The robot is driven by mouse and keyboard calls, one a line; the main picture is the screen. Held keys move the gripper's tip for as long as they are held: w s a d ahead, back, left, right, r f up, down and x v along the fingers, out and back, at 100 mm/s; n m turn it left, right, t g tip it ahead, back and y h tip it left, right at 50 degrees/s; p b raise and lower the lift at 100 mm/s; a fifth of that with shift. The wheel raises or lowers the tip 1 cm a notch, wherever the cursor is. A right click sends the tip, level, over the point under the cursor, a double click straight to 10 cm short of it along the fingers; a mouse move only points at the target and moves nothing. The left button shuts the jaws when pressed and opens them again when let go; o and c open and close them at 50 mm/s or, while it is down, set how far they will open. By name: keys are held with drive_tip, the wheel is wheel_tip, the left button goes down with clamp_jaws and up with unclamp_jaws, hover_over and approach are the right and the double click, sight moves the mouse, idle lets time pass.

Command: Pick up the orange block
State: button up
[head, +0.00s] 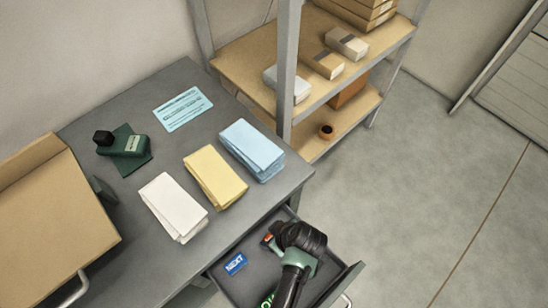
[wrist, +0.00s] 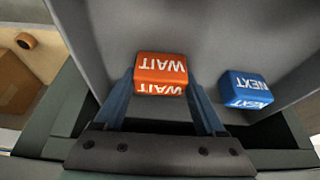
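The orange block (wrist: 161,70), lettered WAIT, sits in the open drawer. In the wrist view it is between the two finger ends of my gripper (wrist: 161,90). A finger lies close along each side of it, and I cannot tell whether they touch it. In the head view my gripper (head: 272,240) reaches down into the drawer and hides most of the orange block, of which only a small orange patch shows.
A blue block (wrist: 246,88) lettered NEXT lies right of the orange one in the wrist view. The drawer (head: 240,286) has walls close around my gripper. Above it, the desk (head: 130,188) holds cloth stacks and a cardboard box (head: 55,215). A shelf unit (head: 286,70) stands behind.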

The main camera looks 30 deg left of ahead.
drive_tip(key=c, duration=0.8)
drive_tip(key=shift+r, duration=0.1)
